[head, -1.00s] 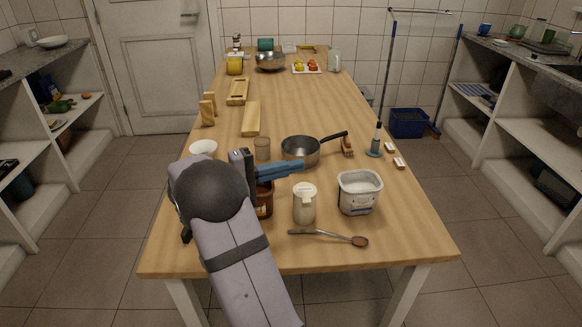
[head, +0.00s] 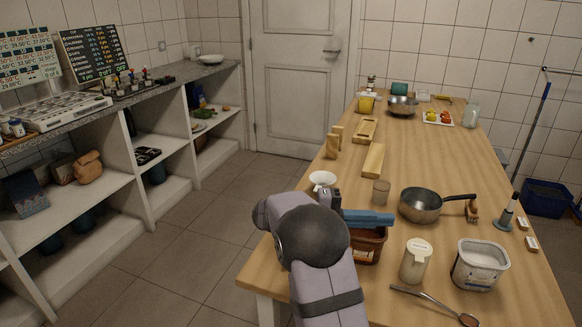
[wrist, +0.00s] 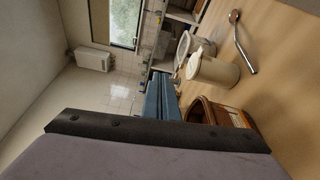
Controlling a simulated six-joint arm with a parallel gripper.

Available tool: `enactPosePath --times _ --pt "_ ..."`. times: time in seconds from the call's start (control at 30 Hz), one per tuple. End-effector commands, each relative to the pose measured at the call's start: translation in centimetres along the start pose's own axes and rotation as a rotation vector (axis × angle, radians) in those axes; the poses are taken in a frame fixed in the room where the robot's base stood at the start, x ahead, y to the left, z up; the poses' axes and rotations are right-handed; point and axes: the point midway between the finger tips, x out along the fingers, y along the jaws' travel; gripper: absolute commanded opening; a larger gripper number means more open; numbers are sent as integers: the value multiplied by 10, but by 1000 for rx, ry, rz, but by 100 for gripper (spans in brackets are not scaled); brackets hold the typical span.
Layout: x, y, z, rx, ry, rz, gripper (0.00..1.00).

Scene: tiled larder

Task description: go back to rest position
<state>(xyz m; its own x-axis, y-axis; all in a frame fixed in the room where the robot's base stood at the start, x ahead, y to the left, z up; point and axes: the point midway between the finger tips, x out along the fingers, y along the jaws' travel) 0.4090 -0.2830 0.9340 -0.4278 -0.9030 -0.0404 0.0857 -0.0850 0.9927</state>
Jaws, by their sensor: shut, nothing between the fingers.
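My gripper (head: 368,219) has blue fingers that lie together with nothing between them. It is above the near left part of the wooden table (head: 412,150), over a brown container (head: 369,246) that my arm partly hides. In the wrist view the blue fingers (wrist: 162,99) show near the middle. The brown container (wrist: 228,117) is beside them there, to the right, with a cream lidded jug (wrist: 213,70) beyond it. In the head view the jug (head: 416,262) stands right of the brown container.
Wooden blocks (head: 373,160) lie farther back. Shelving (head: 90,190) lines the left wall, with open floor between it and the table.

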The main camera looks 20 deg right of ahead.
Motion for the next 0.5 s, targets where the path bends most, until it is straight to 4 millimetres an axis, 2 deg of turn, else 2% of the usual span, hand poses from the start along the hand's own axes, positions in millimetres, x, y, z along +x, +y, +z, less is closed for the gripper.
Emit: enactPosePath --times 0.17,0.27,0.37,0.5 --pt "-2 1 13 -62 20 -102 0" --pt "-7 -5 31 -137 48 -235 0" --pt "-21 -16 60 -228 90 -420 0" --pt "-58 -32 111 -335 172 -721 0"
